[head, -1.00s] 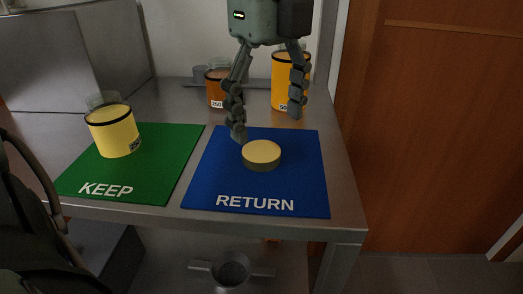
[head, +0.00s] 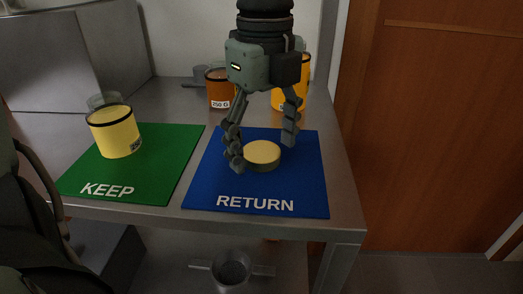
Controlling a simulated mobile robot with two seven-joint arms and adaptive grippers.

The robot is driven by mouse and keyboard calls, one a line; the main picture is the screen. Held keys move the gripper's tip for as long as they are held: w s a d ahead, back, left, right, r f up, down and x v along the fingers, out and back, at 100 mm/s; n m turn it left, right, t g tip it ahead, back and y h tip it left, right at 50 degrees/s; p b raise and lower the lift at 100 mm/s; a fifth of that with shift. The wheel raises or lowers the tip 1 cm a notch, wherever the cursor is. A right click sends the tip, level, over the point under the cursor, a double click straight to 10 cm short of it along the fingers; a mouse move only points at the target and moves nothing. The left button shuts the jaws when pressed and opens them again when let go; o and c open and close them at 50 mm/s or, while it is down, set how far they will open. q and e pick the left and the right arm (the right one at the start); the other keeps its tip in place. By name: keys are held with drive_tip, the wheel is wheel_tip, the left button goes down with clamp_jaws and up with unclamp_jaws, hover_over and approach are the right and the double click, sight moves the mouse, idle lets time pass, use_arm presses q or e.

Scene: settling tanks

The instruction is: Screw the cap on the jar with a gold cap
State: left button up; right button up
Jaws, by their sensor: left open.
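A round gold cap (head: 262,153) lies flat on the blue mat marked RETURN (head: 305,185). My left gripper (head: 263,154) is above it and open, one finger low at the cap's left side, the other higher at its right rear. I cannot tell whether the left finger touches the cap. A yellow jar with a dark rim (head: 114,137) stands on the green mat marked KEEP (head: 165,165). My right gripper is not in view.
Behind my gripper stand an orange-brown container marked 250 (head: 219,90) and a taller orange container (head: 287,97), partly hidden. The grey table (head: 190,214) ends just in front of the mats.

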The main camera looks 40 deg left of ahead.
use_arm(q)
drive_tip(key=shift+c, duration=0.6)
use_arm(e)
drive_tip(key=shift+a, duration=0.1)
use_arm(q)
drive_tip(key=shift+c, duration=1.1)
drive_tip(key=c, duration=0.5)
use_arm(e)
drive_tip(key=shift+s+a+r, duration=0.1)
use_arm(q)
drive_tip(key=shift+r, duration=0.1)
drive_tip(key=shift+r, duration=0.5)
wheel_tip(320, 180, up, 12)
wheel_tip(320, 180, up, 14)
drive_tip(key=p, duration=0.2)
hover_over(265, 153)
drive_tip(key=shift+r, duration=0.4)
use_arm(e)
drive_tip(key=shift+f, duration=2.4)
